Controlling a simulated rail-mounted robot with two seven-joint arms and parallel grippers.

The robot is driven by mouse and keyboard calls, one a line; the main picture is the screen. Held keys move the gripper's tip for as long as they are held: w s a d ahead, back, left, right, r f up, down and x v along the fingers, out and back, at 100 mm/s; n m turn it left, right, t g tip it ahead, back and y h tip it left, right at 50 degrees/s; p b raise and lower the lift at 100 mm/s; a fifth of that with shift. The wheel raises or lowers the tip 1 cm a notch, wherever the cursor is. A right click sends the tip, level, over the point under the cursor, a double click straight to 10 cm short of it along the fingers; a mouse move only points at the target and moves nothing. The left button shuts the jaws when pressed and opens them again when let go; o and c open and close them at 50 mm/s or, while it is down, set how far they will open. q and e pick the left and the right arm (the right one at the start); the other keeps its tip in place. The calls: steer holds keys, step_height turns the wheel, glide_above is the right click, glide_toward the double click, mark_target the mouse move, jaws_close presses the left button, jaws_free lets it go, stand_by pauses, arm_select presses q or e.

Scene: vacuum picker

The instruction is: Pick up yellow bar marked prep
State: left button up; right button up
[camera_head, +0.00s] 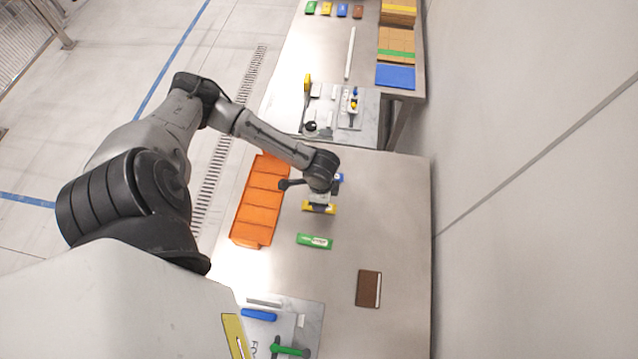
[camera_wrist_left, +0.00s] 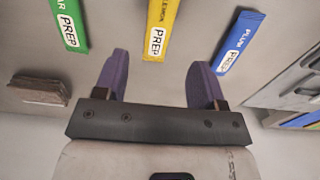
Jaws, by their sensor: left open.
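The yellow bar marked PREP (camera_wrist_left: 162,22) shows in the left wrist view, at the top centre, lined up with the gap between my left gripper's fingers. In the head view the yellow bar (camera_head: 327,210) lies on the steel table, partly covered by the gripper. My left gripper (camera_wrist_left: 158,68) is open, with two purple fingers apart and nothing held between them. In the head view my left gripper (camera_head: 319,200) is right over the yellow bar; its exact height above it is unclear. My right gripper is in neither view.
A green PREP bar (camera_head: 314,241) and a blue bar (camera_head: 339,177) lie on either side of the yellow one. An orange tray (camera_head: 258,205) stands to the left, and a brown block (camera_head: 368,288) lies at lower right.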

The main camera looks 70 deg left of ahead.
arm_select(q)
steer(key=shift+d+f+b, duration=0.15)
steer(key=shift+f+b, duration=0.15)
steer(key=shift+f, duration=2.85)
steer(key=shift+c, duration=0.2)
steer(key=shift+c, duration=0.7)
steer(key=c, duration=0.8)
steer(key=shift+r, duration=0.1)
steer(key=shift+c, duration=0.2)
step_height(320, 180, up, 4)
steer(key=shift+r+p, duration=0.1)
steer(key=shift+p, duration=0.2)
steer(key=w+d+r, duration=0.4)
steer(key=d+r, duration=0.2)
steer(key=d, duration=0.5)
steer(key=shift+r, duration=0.3)
